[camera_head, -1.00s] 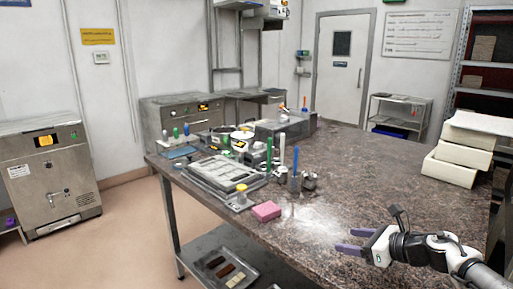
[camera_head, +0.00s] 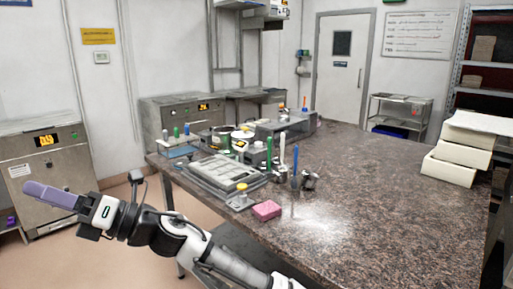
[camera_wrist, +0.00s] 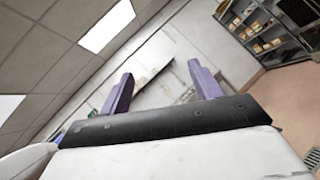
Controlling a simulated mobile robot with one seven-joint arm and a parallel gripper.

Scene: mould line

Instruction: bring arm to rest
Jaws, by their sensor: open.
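My gripper (camera_head: 52,197) is at the left of the head view, off the table's left edge and in front of the steel machine on the left. Its purple fingers point left, and one largely covers the other there. In the wrist view the two purple fingers (camera_wrist: 158,90) stand apart with nothing between them. My white and black arm reaches up to it from the bottom of the head view. The wrist view looks tilted toward ceiling and wall.
The granite table (camera_head: 390,215) holds a mould tray (camera_head: 225,172), a pink block (camera_head: 266,210), and several bottles and tools. White boxes (camera_head: 450,170) are stacked at its right. A steel machine (camera_head: 60,150) stands left. The table's front right is clear.

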